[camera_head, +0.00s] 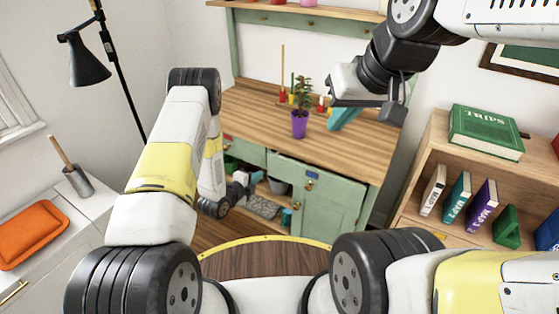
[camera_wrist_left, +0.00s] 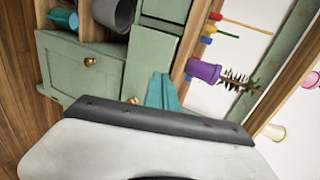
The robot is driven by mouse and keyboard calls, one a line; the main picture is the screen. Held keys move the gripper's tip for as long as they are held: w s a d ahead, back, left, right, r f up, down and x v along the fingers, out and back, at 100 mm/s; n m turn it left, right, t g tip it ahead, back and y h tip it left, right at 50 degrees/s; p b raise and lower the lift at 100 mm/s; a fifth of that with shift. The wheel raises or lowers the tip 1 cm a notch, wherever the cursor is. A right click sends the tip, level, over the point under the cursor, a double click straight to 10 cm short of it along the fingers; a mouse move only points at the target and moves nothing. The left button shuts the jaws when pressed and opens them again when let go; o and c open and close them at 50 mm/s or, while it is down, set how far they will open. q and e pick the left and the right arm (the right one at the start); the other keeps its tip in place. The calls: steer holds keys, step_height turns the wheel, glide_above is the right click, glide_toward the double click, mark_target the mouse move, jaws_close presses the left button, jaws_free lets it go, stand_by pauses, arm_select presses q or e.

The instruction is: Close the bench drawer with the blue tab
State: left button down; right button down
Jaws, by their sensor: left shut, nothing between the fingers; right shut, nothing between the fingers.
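The green bench (camera_head: 250,104) has a wooden top and green fronts below it. My left gripper (camera_head: 254,178) is shut and empty, low in front of the bench's open shelf. Its teal fingers (camera_wrist_left: 162,92) also show in the left wrist view, against the green front. My right gripper (camera_head: 343,118) is shut and empty, above the right part of the bench top.
A purple pot with a plant (camera_head: 299,124) stands on the bench top. A green door with a brass knob (camera_head: 318,205) is below, at the right. A bookshelf (camera_head: 436,145) is on the right, and a white cabinet with an orange tray (camera_head: 32,232) on the left.

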mark_target(282, 164)
arm_select(q)
steer(key=shift+m, duration=0.3)
steer(key=x, duration=0.8)
steer(key=s+d+x, duration=0.1)
steer(key=x, duration=0.3)
steer(key=shift+w+d+f, duration=0.2)
steer(key=shift+w+d, duration=0.1)
steer(key=shift+w, duration=0.05)
steer(key=shift+w+d, duration=0.25)
steer(key=shift+w, duration=0.15)
